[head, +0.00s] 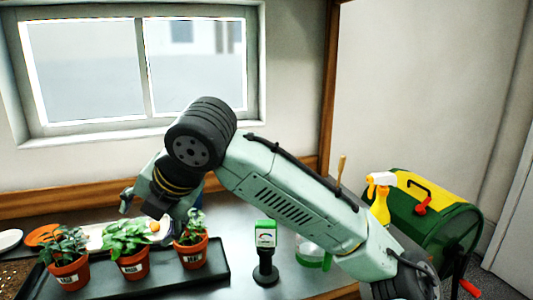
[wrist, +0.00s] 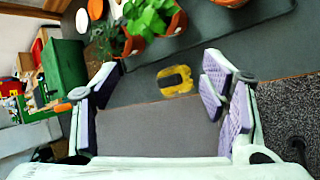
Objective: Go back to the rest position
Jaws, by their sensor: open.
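My gripper (wrist: 160,100) is open in the wrist view, with its purple-padded fingers wide apart and nothing between them. In the head view my gripper (head: 128,200) is small and partly hidden by my arm, above and behind the potted plants. Three potted plants stand upright in a black tray (head: 110,288): a left plant (head: 68,272), a middle plant (head: 132,262) and a right plant (head: 191,252). Leaves and orange pots (wrist: 148,20) show at the top of the wrist view, apart from the fingers.
A small meter (head: 265,240) stands right of the tray. A spray bottle (head: 381,200) and a green drum (head: 445,228) are at the right. A white plate (head: 10,239) lies far left. A yellow object (wrist: 174,80) and a green box (wrist: 63,65) show in the wrist view.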

